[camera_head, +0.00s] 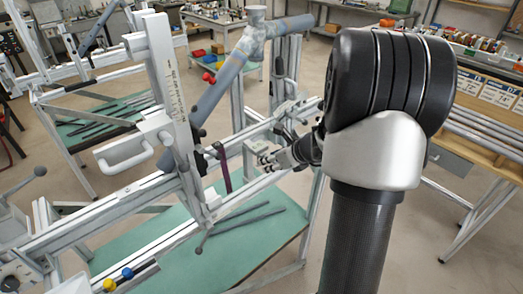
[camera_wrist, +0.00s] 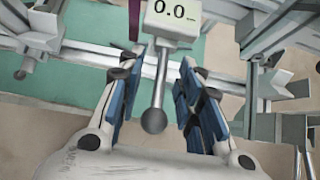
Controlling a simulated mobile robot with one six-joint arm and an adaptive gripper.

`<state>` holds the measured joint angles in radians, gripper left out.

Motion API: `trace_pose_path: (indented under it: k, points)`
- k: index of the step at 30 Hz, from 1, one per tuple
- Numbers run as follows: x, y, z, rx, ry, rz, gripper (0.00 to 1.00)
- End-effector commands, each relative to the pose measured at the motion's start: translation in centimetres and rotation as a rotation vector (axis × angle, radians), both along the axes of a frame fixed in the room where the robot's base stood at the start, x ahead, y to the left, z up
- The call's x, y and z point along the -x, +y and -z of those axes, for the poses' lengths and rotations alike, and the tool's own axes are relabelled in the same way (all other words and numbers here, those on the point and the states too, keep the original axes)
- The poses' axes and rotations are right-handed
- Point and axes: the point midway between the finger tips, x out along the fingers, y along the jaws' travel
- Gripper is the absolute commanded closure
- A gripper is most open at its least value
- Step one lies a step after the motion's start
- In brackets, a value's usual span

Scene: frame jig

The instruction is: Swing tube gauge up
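The tube gauge (camera_wrist: 172,22) is a pale box with a display reading 0.0, at the top of the wrist view. A metal rod with a dark ball end (camera_wrist: 153,121) points from it toward my wrist. My gripper (camera_wrist: 158,75) is open. Its blue-padded fingers stand to the left and right of the rod, with visible gaps on both sides. In the head view my gripper (camera_head: 268,160) is beside the small pale gauge box (camera_head: 255,148) on the jig's rail. My fingers partly hide the gauge there, and its rod cannot be made out.
A blue-grey tube frame (camera_head: 222,84) rises left of the gauge, by a tall white upright (camera_head: 170,85) of the jig. A purple strap (camera_head: 222,168) hangs close by. Metal rails (camera_wrist: 85,57) cross near my fingers. A green table (camera_head: 235,255) with dark rods lies below.

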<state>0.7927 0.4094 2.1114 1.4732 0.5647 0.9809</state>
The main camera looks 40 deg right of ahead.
Motion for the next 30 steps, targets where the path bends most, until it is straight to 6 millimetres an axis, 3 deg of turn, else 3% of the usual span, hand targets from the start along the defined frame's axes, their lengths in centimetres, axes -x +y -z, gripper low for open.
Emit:
trace_pose_path:
  k: [11, 30]
  points:
    - [0.0, 0.0, 0.0, 0.0, 0.0, 0.0, 0.93]
    - [-0.4, 0.0, -2.5, 0.001, -0.002, -0.001, 0.95]
